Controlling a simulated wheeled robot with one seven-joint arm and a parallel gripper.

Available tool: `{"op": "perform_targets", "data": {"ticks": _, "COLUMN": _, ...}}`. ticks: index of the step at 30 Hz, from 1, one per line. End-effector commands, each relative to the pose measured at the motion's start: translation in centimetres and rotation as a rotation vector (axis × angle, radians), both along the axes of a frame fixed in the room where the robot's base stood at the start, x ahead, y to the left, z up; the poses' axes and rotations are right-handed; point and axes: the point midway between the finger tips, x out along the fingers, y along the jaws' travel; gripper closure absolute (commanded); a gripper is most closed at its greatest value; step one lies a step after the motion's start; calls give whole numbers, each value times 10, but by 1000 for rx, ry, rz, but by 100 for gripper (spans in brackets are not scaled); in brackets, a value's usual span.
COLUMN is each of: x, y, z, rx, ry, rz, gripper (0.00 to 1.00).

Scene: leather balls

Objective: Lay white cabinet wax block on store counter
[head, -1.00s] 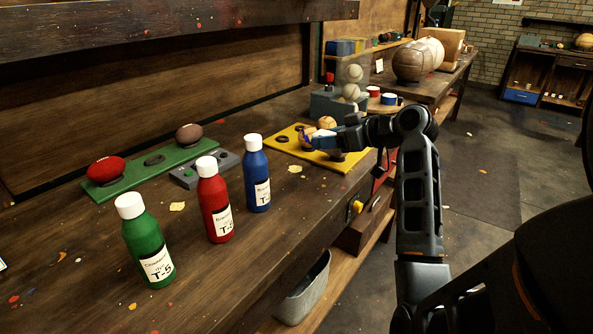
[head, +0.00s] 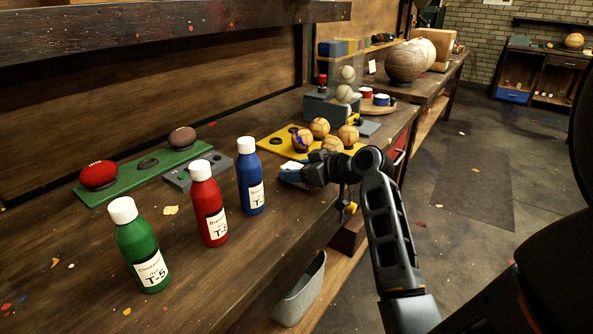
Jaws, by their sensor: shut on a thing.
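My gripper (head: 292,173) is low over the wooden counter (head: 255,262), just right of the blue bottle and in front of the yellow board. It is shut on a small pale piece, which looks like the white wax block (head: 291,165), at its blue-tinted fingertips. The piece is small and partly hidden by the fingers. I cannot tell whether it touches the counter top.
Green, red and blue bottles (head: 140,250) (head: 208,208) (head: 250,180) stand left of my gripper. Behind it, a yellow board (head: 273,146) carries several balls. A green board (head: 135,178) holds red and brown balls. Bare counter lies right of the bottles.

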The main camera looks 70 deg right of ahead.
Motion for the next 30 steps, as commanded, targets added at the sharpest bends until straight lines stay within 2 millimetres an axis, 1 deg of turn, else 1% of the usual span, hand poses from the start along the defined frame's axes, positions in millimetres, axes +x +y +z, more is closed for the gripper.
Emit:
{"op": "perform_targets", "data": {"ticks": 5, "x": 0, "y": 0, "z": -3, "rx": 0, "ry": -1, "rz": 1, "gripper": 83}}
{"op": "perform_targets", "data": {"ticks": 6, "x": 0, "y": 0, "z": -2, "rx": 0, "ry": 0, "rz": 1, "gripper": 44}}
{"op": "perform_targets", "data": {"ticks": 13, "x": 0, "y": 0, "z": -2, "rx": 0, "ry": 0, "rz": 1, "gripper": 22}}
{"op": "perform_targets", "data": {"ticks": 23, "x": -2, "y": 0, "z": 2, "rx": 1, "ry": 0, "rz": 0, "gripper": 22}}
{"op": "perform_targets", "data": {"ticks": 26, "x": -13, "y": 2, "z": 6, "rx": 0, "ry": -2, "rz": -1, "gripper": 22}}
{"op": "perform_targets", "data": {"ticks": 30, "x": -37, "y": 8, "z": 16, "rx": 0, "ry": -1, "rz": -3, "gripper": 22}}
